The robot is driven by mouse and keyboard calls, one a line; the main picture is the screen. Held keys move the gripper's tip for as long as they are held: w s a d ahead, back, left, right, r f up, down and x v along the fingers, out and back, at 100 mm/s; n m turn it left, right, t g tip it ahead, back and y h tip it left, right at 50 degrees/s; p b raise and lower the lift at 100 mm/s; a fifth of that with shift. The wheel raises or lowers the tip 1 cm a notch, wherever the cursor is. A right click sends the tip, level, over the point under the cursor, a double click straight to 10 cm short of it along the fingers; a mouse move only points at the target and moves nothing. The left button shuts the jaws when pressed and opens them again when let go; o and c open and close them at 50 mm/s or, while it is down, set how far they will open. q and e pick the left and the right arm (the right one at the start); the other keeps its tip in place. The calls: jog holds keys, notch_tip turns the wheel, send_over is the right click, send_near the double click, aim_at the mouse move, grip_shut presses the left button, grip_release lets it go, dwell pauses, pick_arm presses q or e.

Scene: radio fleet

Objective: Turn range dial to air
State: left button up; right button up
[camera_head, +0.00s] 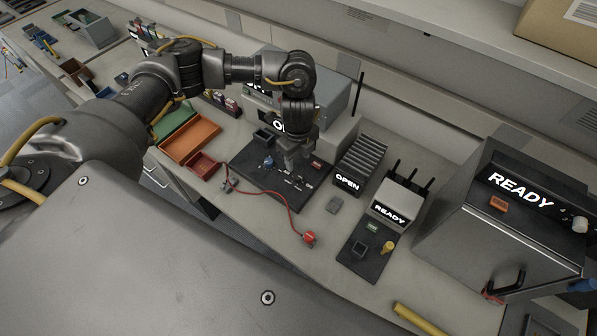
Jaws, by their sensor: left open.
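My left arm comes in from the left, and its gripper (295,166) points down over a dark mat (250,179) in front of a grey radio-like unit (334,92). The jaws are open, and I see nothing held between them. The arm hides most of the front of that unit, including part of its lit "OPEN"-like sign. A blue knob-like part (268,162) is on the mat, left of the gripper and apart from it. I cannot tell which part is the range dial or read an "air" mark. My right gripper is not in view.
A finned box (361,158) reads OPEN, and a box with antennas (398,200) reads READY. A large grey machine (470,238) stands at the right. A red cable (268,194) crosses the bench to a red plug (309,237). Orange (190,140) and red trays are at left.

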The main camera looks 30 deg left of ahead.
aim_at(298, 176)
pick_arm(q)
notch_tip(298, 176, down, 7)
jog(key=shift+w+r+b, duration=0.1)
jog(key=shift+b, duration=0.2)
jog(key=shift+f, duration=1.2)
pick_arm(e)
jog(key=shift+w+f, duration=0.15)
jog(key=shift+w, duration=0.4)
pick_arm(q)
jog(key=shift+c, duration=0.2)
jog(key=c, duration=1)
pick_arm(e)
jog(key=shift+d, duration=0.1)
